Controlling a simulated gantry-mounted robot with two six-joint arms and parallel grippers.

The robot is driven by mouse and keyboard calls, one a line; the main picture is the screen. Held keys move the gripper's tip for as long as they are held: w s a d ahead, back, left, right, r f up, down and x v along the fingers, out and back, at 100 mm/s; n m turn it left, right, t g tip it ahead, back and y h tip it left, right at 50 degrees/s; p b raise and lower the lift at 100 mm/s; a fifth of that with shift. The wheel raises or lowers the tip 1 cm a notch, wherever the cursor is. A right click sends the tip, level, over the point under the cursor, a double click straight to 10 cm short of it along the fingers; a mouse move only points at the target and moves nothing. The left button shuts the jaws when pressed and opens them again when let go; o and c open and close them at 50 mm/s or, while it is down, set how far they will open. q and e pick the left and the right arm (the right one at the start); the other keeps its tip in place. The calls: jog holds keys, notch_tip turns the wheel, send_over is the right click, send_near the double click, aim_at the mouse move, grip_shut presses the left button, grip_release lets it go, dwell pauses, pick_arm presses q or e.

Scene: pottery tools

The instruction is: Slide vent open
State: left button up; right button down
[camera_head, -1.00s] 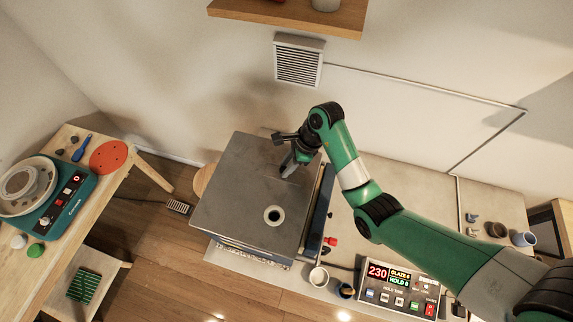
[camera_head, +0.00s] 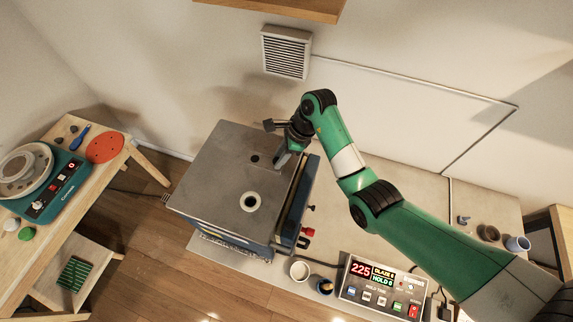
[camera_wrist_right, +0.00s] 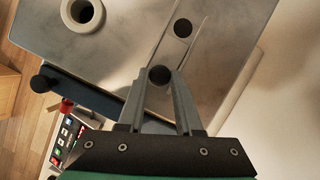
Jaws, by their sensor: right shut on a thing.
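The kiln (camera_head: 212,170) has a flat grey metal lid. My right gripper (camera_head: 279,163) reaches down to the lid near its back right side. In the right wrist view its two fingers (camera_wrist_right: 159,82) are closed around the small dark round knob (camera_wrist_right: 159,74) of the vent slide. Just beyond the fingertips, a dark round vent hole (camera_wrist_right: 183,28) lies uncovered between two thin rails on the lid. The hole also shows in the head view (camera_head: 255,158), left of the gripper. The fingers hide part of the slide. My left gripper is not in view.
A pale ring with a dark centre (camera_head: 250,201) sits on the lid. A wall grille (camera_head: 286,52) is behind.

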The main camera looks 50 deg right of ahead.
jog(key=shift+s, duration=0.15)
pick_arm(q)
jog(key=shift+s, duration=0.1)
pick_arm(e)
jog(key=c, duration=0.6)
grip_release()
